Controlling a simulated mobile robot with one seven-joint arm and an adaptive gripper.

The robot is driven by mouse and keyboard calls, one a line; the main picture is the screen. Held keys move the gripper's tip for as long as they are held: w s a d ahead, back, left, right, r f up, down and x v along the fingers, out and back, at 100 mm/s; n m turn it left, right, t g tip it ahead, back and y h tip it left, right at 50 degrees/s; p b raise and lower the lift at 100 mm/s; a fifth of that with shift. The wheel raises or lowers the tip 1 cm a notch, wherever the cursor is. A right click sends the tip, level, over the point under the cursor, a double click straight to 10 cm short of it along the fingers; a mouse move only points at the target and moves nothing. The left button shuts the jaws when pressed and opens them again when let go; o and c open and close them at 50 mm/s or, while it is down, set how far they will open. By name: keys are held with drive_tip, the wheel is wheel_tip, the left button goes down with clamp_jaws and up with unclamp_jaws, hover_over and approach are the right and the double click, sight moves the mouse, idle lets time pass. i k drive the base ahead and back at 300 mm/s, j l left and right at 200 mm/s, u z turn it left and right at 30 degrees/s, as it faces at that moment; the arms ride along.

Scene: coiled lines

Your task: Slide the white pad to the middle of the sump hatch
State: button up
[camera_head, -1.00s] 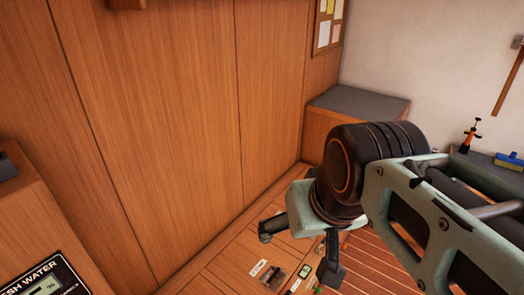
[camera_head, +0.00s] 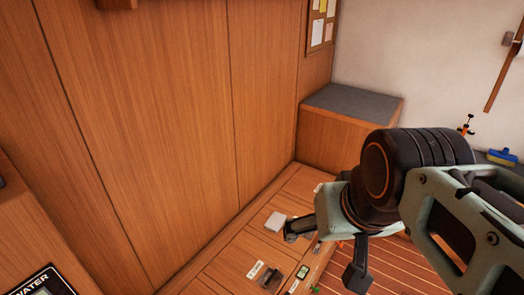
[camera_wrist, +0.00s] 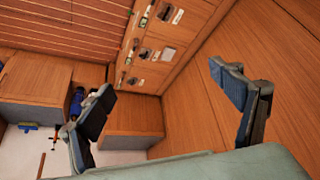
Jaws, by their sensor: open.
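A white pad (camera_head: 275,221) lies on the wooden bench top along the wall, on one of its hatch panels. It also shows, small and greyish, in the wrist view (camera_wrist: 168,54). My gripper (camera_head: 325,258) is open and empty, to the right of the pad and above the bench in the head view. In the wrist view my two dark fingers (camera_wrist: 160,78) are spread wide, with the pad well beyond them. The hatch labels (camera_head: 255,269) are too small to read, so I cannot tell which hatch is the sump hatch.
A dark recessed latch (camera_head: 270,278) and a small green-framed item (camera_head: 303,272) are near the bench's front edge. A grey-topped wooden box (camera_head: 350,115) stands at the bench's far end. The tall wooden wall (camera_head: 180,120) bounds the left side.

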sight(274, 223)
drive_tip(key=k, duration=0.7)
drive_tip(key=k+j+u, duration=0.1)
drive_tip(key=k+u, duration=0.4)
drive_tip(key=l+u, duration=0.15)
drive_tip(key=u, duration=0.2)
drive_tip(key=i+l+u, duration=0.1)
drive_tip(key=u, duration=0.25)
drive_tip(key=i+l, duration=0.15)
drive_tip(key=l, duration=0.25)
drive_tip(key=i+l, duration=0.1)
drive_tip(key=l, duration=0.3)
drive_tip(key=i+l, duration=0.15)
drive_tip(key=l, duration=0.25)
drive_tip(key=i+l, duration=0.15)
drive_tip(key=l, duration=0.25)
drive_tip(key=i+l, duration=0.15)
drive_tip(key=l, duration=0.25)
drive_tip(key=i+l, duration=0.1)
drive_tip(key=l, duration=0.3)
drive_tip(key=i+l, duration=0.15)
drive_tip(key=l, duration=0.25)
drive_tip(key=i+l, duration=0.15)
drive_tip(key=l, duration=0.25)
